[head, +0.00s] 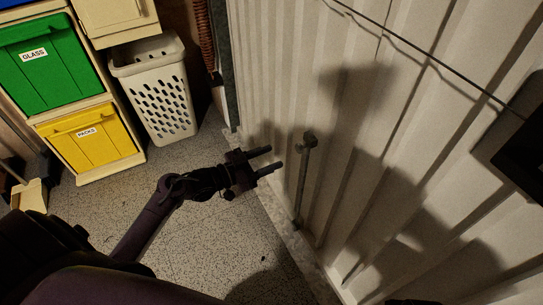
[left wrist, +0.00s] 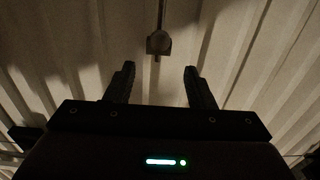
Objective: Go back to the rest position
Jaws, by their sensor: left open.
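My left gripper (head: 268,160) is open and empty, in front of the white corrugated door (head: 350,130). Its fingers point at the door, just left of a vertical metal handle bar (head: 304,175) with a knob at its top. In the left wrist view the two fingers (left wrist: 158,88) stand apart with nothing between them. The handle (left wrist: 158,42) shows beyond the fingertips, apart from them. My right gripper is not in either view.
A white perforated basket (head: 155,90) stands at the back left. Beside it are a green glass bin (head: 40,65) and a yellow bin (head: 92,140) in a cabinet. A dark box (head: 520,150) is at the right edge. Speckled floor (head: 200,240) lies open below my left arm.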

